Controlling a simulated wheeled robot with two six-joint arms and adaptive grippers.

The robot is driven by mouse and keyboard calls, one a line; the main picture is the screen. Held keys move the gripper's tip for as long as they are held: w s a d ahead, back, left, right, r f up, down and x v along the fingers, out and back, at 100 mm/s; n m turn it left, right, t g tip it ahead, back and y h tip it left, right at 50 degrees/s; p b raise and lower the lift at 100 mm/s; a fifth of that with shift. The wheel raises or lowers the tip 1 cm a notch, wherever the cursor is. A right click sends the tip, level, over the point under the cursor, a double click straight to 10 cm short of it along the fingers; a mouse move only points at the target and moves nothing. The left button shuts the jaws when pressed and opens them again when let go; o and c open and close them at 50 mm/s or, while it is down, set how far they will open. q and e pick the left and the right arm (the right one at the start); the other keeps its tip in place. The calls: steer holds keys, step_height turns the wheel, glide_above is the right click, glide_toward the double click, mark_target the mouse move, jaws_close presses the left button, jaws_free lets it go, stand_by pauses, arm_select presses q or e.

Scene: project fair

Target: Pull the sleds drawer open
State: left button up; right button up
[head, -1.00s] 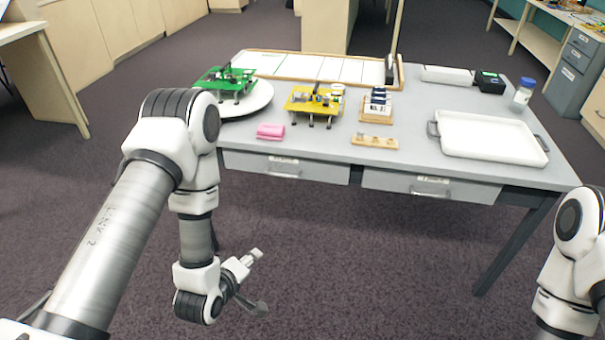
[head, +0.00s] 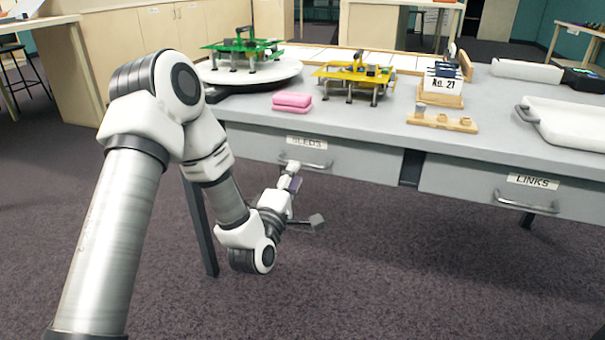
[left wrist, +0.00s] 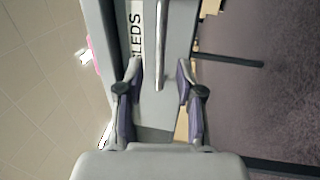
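The sleds drawer (head: 250,143) is the left drawer under the grey table, labelled SLEDS, and its front looks flush with the table. Its metal bar handle (head: 318,166) sits below the label. My left gripper (head: 304,199) is open, just in front of and below the handle; one finger overlaps the handle's left end in the head view. In the left wrist view the handle (left wrist: 160,45) runs between the two spread fingers of my left gripper (left wrist: 159,70); I cannot tell whether they touch it. My right gripper is not in view.
The links drawer (head: 460,188) is to the right. On the table (head: 385,120) stand a white turntable with a green model (head: 240,48), a yellow model (head: 352,76), pink blocks (head: 292,101), a wooden holder (head: 442,122) and a white tray (head: 570,125). The floor in front is clear.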

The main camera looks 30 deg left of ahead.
arm_select(q)
steer(key=b+x, duration=0.1)
steer(key=x, duration=0.4)
jaws_close()
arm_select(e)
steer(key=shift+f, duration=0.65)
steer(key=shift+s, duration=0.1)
